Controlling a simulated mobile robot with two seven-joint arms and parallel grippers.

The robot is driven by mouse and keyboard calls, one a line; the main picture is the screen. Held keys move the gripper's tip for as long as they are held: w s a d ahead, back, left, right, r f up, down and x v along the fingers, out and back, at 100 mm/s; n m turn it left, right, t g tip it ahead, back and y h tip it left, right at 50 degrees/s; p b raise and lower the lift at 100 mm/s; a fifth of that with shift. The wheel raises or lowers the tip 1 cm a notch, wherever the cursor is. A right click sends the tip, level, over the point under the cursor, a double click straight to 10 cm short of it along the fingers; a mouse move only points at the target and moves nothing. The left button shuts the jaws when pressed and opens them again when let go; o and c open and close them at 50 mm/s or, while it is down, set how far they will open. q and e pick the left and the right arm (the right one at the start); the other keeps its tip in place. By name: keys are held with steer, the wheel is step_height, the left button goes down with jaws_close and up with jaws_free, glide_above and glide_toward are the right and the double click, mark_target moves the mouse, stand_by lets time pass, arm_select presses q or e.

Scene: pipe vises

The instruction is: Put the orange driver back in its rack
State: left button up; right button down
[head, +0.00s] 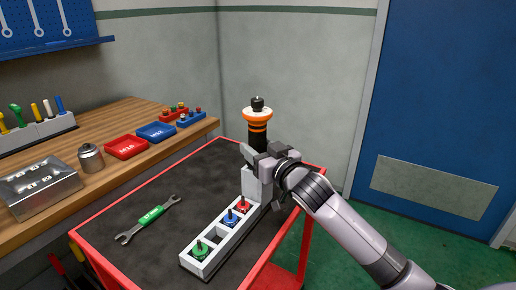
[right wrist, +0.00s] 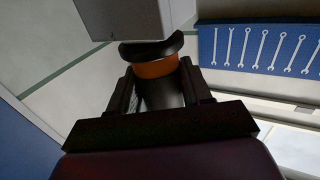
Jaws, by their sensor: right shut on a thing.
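The orange driver (head: 257,117) stands about upright in my right gripper (head: 259,158). It has a black knob on top, an orange collar and a black grip with an orange stripe. My right gripper is shut on its black grip; the grip shows between the fingers in the right wrist view (right wrist: 158,92). A white rack (head: 193,264) lies on the cart with green, blue and red pieces and an open square slot. A pale block (head: 250,183) shows directly below the gripper at the rack's far end; whether it joins the rack or driver is unclear. My left gripper is not in view.
A wrench with a green grip (head: 150,215) lies on the cart's dark top (head: 120,205), left of the rack. The wooden bench (head: 110,165) at left holds a metal box, a canister, red and blue trays and a tool holder. The cart's red rim borders its top.

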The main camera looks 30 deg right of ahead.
steer(key=shift+f+b, duration=0.3)
stand_by(0.5)
steer(key=shift+c, duration=2.1)
jaws_free()
steer(key=shift+f, duration=0.35)
steer(key=s, duration=0.7)
steer(key=shift+d+r, duration=0.2)
steer(key=shift+r, duration=0.05)
steer(key=shift+s, duration=0.1)
